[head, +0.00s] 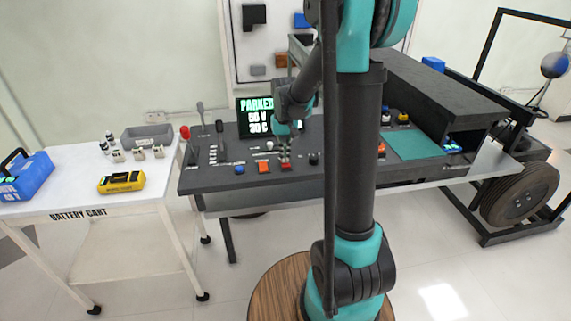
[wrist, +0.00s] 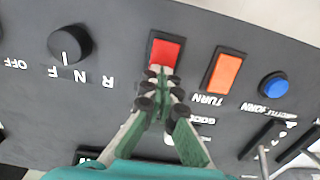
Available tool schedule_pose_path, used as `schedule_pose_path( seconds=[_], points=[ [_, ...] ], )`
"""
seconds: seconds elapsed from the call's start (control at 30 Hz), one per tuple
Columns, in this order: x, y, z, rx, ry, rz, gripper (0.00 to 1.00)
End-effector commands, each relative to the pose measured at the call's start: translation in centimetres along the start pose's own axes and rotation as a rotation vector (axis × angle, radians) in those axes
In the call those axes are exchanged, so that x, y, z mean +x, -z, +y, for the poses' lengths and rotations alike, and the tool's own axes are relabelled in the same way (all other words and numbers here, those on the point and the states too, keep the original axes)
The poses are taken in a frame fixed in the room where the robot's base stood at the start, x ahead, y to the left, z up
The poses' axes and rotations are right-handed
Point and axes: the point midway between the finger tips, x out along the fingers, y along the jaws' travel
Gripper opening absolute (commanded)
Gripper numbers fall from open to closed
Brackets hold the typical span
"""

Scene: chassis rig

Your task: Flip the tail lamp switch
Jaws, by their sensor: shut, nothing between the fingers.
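A red rocker switch (head: 286,167) sits on the dark control panel (head: 215,181); it also shows in the wrist view (wrist: 166,49). Its label is hidden behind my gripper, so I cannot read whether it is the tail lamp switch. My gripper (wrist: 161,73) is shut and empty, with its fingertips over the near edge of the red switch. I cannot tell whether they touch it. In the head view my gripper (head: 286,158) points down at the red switch. Beside it is an orange rocker (wrist: 225,72) labelled TURN.
A blue button (wrist: 273,86) lies beyond the orange rocker, and a black knob (wrist: 70,44) marked R, N, F is on the other side. Levers (head: 200,118) and a screen (head: 255,104) reading PARKED stand behind. A white battery cart (head: 75,185) is at left.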

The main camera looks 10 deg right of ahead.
Motion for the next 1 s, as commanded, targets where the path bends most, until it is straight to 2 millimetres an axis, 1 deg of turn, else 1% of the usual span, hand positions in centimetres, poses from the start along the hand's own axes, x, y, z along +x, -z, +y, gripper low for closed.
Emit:
schedule_pose_path(
  seconds=[0.17, 1.0],
  points=[
    [-0.7, 0.0, 0.0, 0.0, 0.0, 0.0, 0.0],
    [-6.6, 0.0, 0.0, 0.0, 0.0, 0.0, 0.0]
  ],
)
